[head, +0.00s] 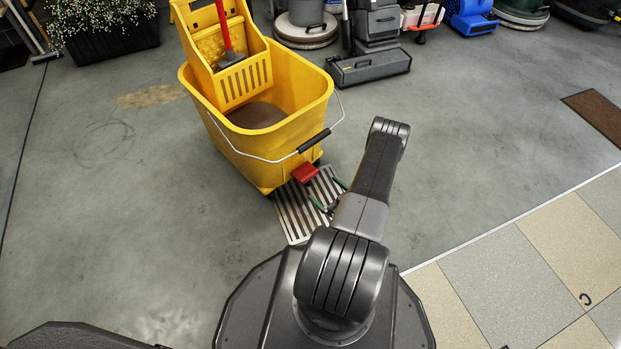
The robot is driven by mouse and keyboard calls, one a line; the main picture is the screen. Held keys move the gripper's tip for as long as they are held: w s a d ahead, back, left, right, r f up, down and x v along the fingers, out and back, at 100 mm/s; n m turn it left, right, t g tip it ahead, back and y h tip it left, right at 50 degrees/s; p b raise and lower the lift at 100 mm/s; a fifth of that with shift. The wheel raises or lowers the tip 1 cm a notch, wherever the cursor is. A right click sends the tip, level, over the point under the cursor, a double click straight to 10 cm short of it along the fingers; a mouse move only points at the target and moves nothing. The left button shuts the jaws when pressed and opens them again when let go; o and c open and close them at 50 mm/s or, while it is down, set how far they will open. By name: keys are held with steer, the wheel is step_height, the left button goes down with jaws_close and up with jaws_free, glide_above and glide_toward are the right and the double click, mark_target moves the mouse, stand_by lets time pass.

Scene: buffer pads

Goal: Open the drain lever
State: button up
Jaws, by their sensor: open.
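The yellow mop bucket (240,148) stands on the grey floor, in front of my base. A red drain lever (305,173) sticks out low on its near right corner, above a metal floor grate (294,218). My gripper (322,189), with green fingertips, is open and low over the grate, just to the right of and nearer than the lever. The fingers look apart from the lever and nothing shows between them. My forearm hides part of the gripper's body.
The bucket's wire handle with a black grip (314,140) hangs over its near side, above the lever. A wringer (232,72) with a red mop handle (224,32) sits on the bucket. Cleaning machines (369,66) stand behind.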

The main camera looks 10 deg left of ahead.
mark_target(311, 177)
steer(key=b+x, duration=0.2)
steer(key=x, duration=0.6)
steer(key=shift+w+a, duration=0.25)
steer(key=shift+a, duration=0.05)
steer(key=shift+c, duration=0.2)
steer(key=c, duration=0.9)
steer(key=shift+o, duration=0.2)
steer(key=shift+a+r+g+h+p, duration=0.1)
steer(key=shift+r+g+h+p, duration=0.5)
steer(key=shift+r+h+p, duration=0.25)
steer(key=shift+w+a+r+g+h+p, duration=0.15)
steer(key=shift+r+g+h+p, duration=0.25)
steer(key=shift+h+p, duration=0.25)
steer(key=shift+w+a+r+g+h+p, duration=0.1)
steer(key=shift+a+r+g+h+p, duration=0.15)
steer(key=shift+g+h+p, duration=0.3)
steer(key=shift+w+a+r+g+h+p, duration=0.15)
steer(key=shift+r+g+h+p, duration=0.2)
steer(key=shift+h, duration=0.3)
steer(key=shift+w+a+r+g+h, duration=0.1)
steer(key=shift+a+r+g+h, duration=0.05)
steer(key=shift+g+h, duration=0.3)
steer(key=shift+w+a+r+g+h, duration=0.1)
steer(key=shift+w+r+g+h, duration=0.1)
steer(key=shift+g+h, duration=0.25)
steer(key=o, duration=0.9)
